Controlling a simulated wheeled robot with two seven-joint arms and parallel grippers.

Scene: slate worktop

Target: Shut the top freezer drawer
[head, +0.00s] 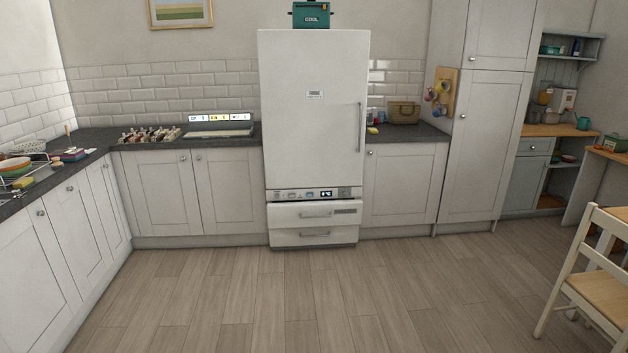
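The white fridge-freezer (314,130) stands against the back wall, with its tall upper door shut. Below a control strip with a small lit display (326,194) are two freezer drawers. The top freezer drawer (290,216) has a horizontal bar handle (316,215) and a small label at its right. Its front looks slightly forward of the drawer below, with a dark line along its top edge; how far out it is, I cannot tell. The lower freezer drawer (290,236) looks shut. Neither of my grippers is in view.
The wood floor (310,300) before the fridge is clear. Grey cabinets with a dark worktop (80,165) run along the left and back. A wooden chair (590,270) stands at the right. A teal box (312,15) sits on the fridge.

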